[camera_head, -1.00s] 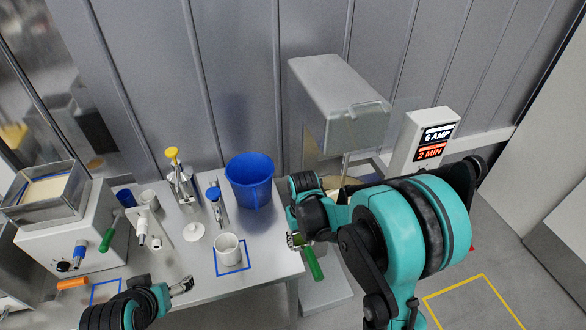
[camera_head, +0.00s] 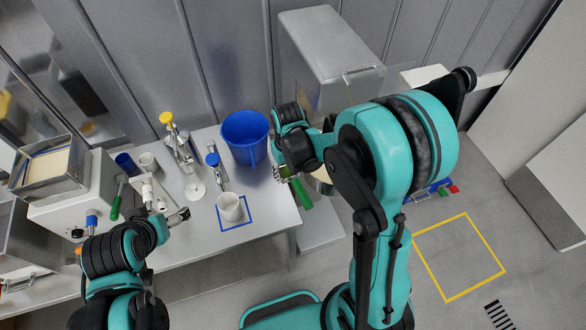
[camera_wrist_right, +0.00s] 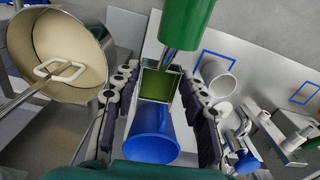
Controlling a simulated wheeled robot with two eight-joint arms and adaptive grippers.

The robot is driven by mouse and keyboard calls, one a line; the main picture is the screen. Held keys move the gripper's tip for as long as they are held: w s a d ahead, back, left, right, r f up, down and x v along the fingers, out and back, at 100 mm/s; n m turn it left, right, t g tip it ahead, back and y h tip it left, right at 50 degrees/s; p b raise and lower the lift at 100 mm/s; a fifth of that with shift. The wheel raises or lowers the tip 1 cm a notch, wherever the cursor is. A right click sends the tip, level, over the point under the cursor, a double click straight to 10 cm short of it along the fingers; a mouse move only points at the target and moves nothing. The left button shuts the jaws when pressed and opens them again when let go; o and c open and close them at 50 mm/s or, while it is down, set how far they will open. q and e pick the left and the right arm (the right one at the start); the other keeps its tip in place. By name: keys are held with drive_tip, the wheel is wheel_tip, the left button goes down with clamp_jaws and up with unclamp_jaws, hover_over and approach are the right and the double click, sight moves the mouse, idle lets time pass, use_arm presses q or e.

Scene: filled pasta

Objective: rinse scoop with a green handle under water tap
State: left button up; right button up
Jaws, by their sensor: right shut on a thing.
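My right gripper (camera_head: 284,172) is shut on the scoop, just off the table's right edge and right of the blue bucket. The scoop's green handle (camera_head: 301,193) hangs out below the fingers. In the right wrist view the square metal scoop head (camera_wrist_right: 158,82) is between the fingers and the green handle (camera_wrist_right: 187,22) points up. A tap with a blue knob (camera_head: 212,160) and a stand with a yellow knob (camera_head: 166,118) are on the table; which gives water, I cannot tell. No water flow shows. My left gripper (camera_head: 178,215) is over the table; its opening is unclear.
A blue bucket (camera_head: 245,140) stands at the table's back right. A white cup (camera_head: 229,207) sits in a blue outlined square. Another green handle (camera_head: 117,203) is at the left. A pot (camera_wrist_right: 52,15) shows in the wrist view. A grey machine (camera_head: 325,45) stands behind right.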

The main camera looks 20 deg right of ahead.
drive_tip(key=s+a+f+n+t+y+b, duration=0.1)
drive_tip(key=s+a+f+n+b, duration=0.15)
drive_tip(key=a+f+b, duration=0.55)
drive_tip(key=s+a+f+n+t+b, duration=0.1)
drive_tip(key=a+f+n+b, duration=0.35)
drive_tip(key=f+b, duration=0.45)
drive_tip(key=shift+m, duration=0.5)
drive_tip(key=shift+w+a+r+p, duration=0.2)
drive_tip(key=shift+w+a+p, duration=0.15)
drive_tip(key=shift+w+a, duration=0.85)
drive_tip(key=shift+w+a+r+p, duration=0.15)
drive_tip(key=shift+w+a+p, duration=0.25)
drive_tip(key=shift+w+a, duration=0.75)
drive_tip(key=shift+w+a+r+p, duration=0.2)
drive_tip(key=shift+w+a+p, duration=0.15)
drive_tip(key=shift+w+a, duration=0.85)
drive_tip(key=shift+w+d, duration=0.3)
